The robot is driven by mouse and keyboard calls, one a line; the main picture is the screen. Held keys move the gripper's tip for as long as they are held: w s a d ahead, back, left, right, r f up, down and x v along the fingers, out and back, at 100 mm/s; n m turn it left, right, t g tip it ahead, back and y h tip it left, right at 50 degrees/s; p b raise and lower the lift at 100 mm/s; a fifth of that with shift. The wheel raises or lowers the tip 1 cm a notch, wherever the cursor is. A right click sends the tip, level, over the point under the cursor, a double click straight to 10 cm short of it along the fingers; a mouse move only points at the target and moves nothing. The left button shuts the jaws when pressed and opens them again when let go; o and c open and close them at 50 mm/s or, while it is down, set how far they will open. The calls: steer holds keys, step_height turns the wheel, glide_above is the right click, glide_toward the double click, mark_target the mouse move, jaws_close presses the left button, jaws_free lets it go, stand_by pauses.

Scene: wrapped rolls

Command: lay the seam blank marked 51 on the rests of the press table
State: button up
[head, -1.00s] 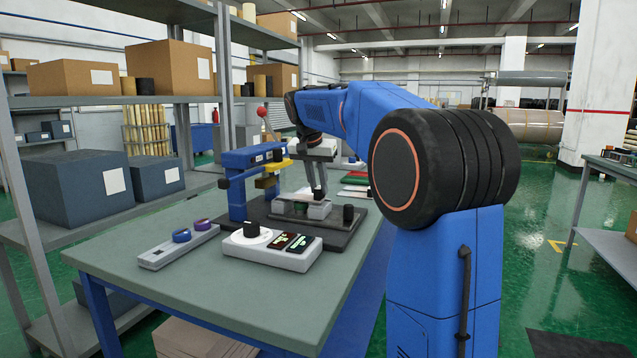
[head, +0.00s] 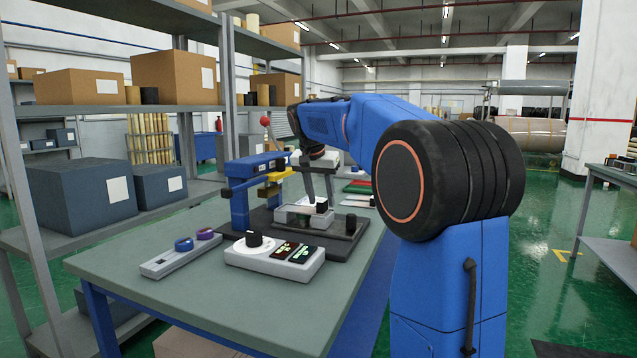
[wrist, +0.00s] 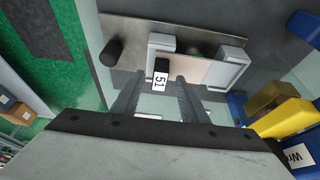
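The seam blank marked 51 shows as a black block with a white label (wrist: 161,78) and a pale flat part (wrist: 196,72) in the wrist view. It appears to lie on the light grey rests (wrist: 232,72) of the press table; the contact under it is hidden. In the head view, its dark and white block (head: 321,205) stands over the rests (head: 293,215). My gripper (wrist: 160,84) is open, one finger on each side of the black block, with gaps visible. In the head view my gripper (head: 318,192) reaches down from above, fingers spread.
The blue press frame (head: 239,207) with its yellow part (head: 277,176) stands left of my gripper. A dark post (head: 350,223) is to the right. A control box (head: 272,260) and a smaller button box (head: 180,256) stand in front. Bare green-grey tabletop lies nearer.

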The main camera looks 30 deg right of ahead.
steer(key=v, duration=1.7)
steer(key=shift+a, duration=0.1)
